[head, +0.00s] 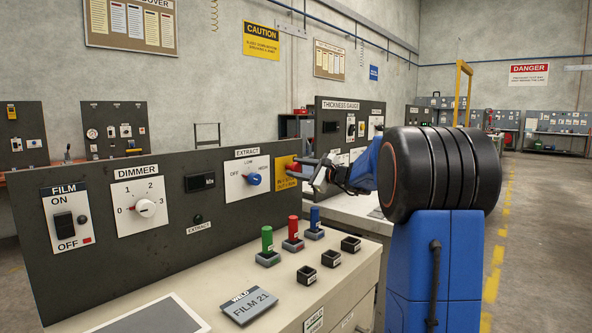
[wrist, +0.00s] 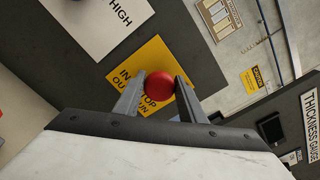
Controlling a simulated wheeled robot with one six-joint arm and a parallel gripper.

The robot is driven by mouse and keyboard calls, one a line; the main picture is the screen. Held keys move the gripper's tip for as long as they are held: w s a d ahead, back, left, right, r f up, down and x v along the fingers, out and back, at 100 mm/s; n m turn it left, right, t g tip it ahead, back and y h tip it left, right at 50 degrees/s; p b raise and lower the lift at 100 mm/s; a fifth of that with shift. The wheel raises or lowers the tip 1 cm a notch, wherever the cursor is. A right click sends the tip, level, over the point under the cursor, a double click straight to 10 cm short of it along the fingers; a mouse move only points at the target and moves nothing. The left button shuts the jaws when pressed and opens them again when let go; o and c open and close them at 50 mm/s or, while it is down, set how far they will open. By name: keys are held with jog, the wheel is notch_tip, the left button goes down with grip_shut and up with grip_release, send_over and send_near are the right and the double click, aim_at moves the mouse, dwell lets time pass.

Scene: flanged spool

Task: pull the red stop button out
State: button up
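The red stop button (wrist: 160,85) is a round red knob on a yellow label plate (wrist: 138,63) in the wrist view. My gripper (wrist: 160,80) has one grey finger on each side of the button, with the tips close to its edges. I cannot tell whether the fingers touch it or stand slightly apart from it. In the head view my gripper (head: 304,171) is at the yellow plate (head: 285,175) near the right end of the dark panel, and my fingers and wrist largely hide the button.
The dark panel (head: 125,247) also bears a FILM switch (head: 64,220), a DIMMER knob (head: 146,208) and an EXTRACT knob (head: 254,179). Below, the bench (head: 215,283) carries green (head: 267,240), red (head: 293,228) and blue (head: 314,219) upright pegs and several dark sockets.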

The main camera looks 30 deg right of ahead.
jog(key=shift+o, duration=0.5)
jog(key=shift+s, duration=0.15)
jog(key=shift+s+d, duration=0.1)
jog(key=shift+s, duration=0.1)
jog(key=v, duration=1.7)
